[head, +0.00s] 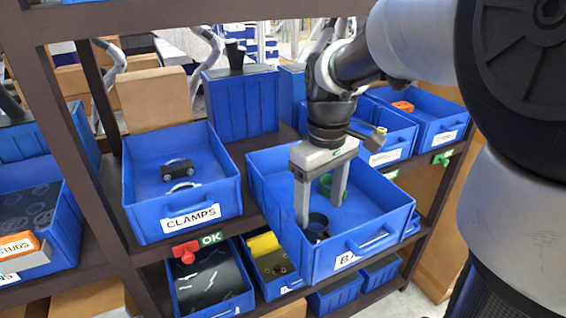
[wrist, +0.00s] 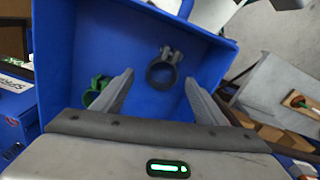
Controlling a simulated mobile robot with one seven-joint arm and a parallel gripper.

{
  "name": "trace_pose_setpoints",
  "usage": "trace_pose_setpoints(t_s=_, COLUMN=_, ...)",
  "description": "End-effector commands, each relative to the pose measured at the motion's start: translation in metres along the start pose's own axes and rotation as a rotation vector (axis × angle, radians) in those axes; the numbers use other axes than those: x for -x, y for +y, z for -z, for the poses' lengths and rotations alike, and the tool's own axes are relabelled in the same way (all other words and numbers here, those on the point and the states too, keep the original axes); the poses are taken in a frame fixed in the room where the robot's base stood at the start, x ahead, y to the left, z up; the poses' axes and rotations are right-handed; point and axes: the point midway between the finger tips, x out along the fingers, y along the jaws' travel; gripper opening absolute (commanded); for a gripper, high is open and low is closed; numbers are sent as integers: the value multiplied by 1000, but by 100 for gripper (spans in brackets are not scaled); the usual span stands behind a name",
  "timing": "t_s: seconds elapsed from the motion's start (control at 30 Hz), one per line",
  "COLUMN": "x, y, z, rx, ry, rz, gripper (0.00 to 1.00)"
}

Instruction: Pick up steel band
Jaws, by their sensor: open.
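A dark round band with a small clamp lug, likely the steel band (head: 317,222), lies in the blue bin (head: 376,226) on the middle shelf. In the wrist view the dark band (wrist: 151,74) lies on the bin floor, beyond and between my fingertips. A green band (head: 337,184) is in the same bin; in the wrist view it shows at left (wrist: 92,97), partly behind a finger. My gripper (head: 324,212) is open and points down into the bin. It also shows in the wrist view (wrist: 159,80), with nothing between its fingers.
The bin's walls stand close around my gripper. A CLAMPS bin (head: 181,230) with dark clamps stands to the left. Blue bins (head: 440,128) stand behind at right. A dark shelf post (head: 75,150) rises at left. Lower bins (head: 212,283) sit below.

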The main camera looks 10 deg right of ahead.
Motion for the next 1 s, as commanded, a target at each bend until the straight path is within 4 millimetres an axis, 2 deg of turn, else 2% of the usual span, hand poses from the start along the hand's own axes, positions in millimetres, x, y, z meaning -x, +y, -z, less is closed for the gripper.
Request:
trace_pose_setpoints(t_s=0.1, x=-20, y=-4, z=-3, rx=-1, ry=-4, rz=3, gripper=66)
trace_pose_setpoints(t_s=0.23, x=-38, y=-5, z=-3, rx=-1, ry=-3, rz=2, gripper=66)
trace_pose_setpoints(t_s=0.57, x=-44, y=-5, z=-2, rx=-1, ry=-1, rz=1, gripper=66)
trace_pose_setpoints(t_s=0.83, x=-44, y=-5, z=-2, rx=-1, ry=-1, rz=1, gripper=21)
trace_pose_setpoints(t_s=1.0, x=-43, y=-4, z=-2, rx=-1, ry=-1, rz=0, gripper=19)
